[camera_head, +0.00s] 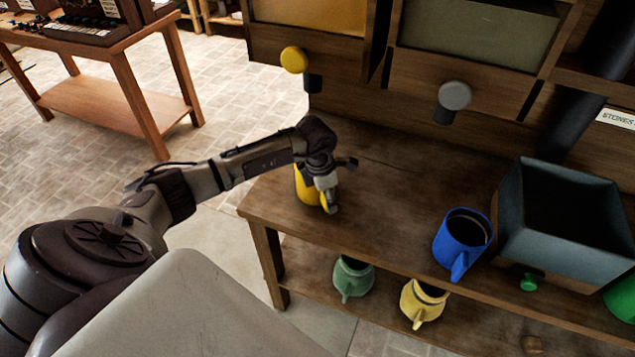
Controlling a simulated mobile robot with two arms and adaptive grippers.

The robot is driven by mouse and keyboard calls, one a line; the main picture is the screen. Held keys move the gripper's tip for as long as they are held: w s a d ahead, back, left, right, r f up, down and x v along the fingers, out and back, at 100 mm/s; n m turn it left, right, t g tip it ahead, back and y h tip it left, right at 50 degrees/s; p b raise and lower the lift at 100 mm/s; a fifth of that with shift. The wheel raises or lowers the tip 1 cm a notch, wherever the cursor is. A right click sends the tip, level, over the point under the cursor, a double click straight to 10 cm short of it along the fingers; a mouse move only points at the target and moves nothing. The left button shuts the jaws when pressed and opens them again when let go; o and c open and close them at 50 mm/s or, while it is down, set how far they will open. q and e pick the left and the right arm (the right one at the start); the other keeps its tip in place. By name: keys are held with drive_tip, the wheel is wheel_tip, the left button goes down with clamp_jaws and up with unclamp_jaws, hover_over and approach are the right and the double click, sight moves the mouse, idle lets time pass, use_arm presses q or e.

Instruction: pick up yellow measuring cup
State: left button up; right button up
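A yellow measuring cup (306,188) stands on the wooden table top (380,205) near its left end. My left gripper (330,195) is right at this cup, over its right side and handle, and hides part of it. The fingers are small and overlap the cup, so I cannot tell whether they are closed on it. A second, paler yellow cup (423,300) stands on the lower shelf, its handle toward the front. My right gripper is not in view.
A blue cup (460,240) and a grey-blue open box (560,245) stand on the table to the right. A green cup (353,277) is on the lower shelf. A yellow knob (294,60) and a grey knob (455,96) stick out above the table.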

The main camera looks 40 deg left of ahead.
use_arm(q)
clamp_jaws()
drive_tip(key=shift+w+r, duration=0.1)
drive_tip(key=shift+r, duration=0.1)
